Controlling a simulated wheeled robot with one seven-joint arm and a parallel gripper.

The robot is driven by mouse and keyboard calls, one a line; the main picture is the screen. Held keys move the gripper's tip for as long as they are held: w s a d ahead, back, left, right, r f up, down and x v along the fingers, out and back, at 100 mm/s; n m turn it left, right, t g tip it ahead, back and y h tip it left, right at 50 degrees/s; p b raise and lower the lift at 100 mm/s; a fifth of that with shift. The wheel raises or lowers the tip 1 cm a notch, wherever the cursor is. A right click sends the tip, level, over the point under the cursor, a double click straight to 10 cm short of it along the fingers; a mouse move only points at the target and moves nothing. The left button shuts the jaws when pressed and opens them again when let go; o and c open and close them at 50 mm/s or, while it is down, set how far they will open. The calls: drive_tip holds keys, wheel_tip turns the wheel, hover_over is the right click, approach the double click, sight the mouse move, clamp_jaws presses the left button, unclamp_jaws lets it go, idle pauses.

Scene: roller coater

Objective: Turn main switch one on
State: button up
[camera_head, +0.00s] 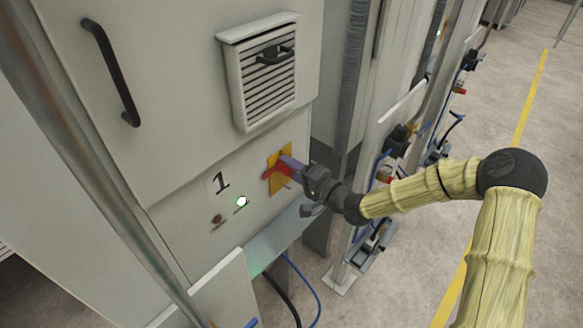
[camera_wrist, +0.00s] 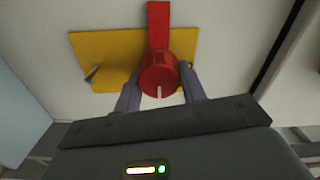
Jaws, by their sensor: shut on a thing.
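The main switch (camera_wrist: 160,72) is a red rotary knob on a yellow plate (camera_wrist: 100,55), mounted on a pale cabinet front.
A lit white-green lamp (camera_head: 242,201) and a dark red button (camera_head: 217,220) sit below the number. A louvred vent (camera_head: 266,75) and a black door handle (camera_head: 111,72) are above. A ledge (camera_head: 275,243) juts out below, with cables hanging. Open floor lies to the right.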

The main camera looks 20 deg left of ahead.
drive_tip(key=o, duration=1)
drive_tip(key=shift+d, duration=0.1)
drive_tip(key=b+v, duration=0.4)
drive_tip(key=v, duration=1.3)
drive_tip(key=shift+d, duration=0.15)
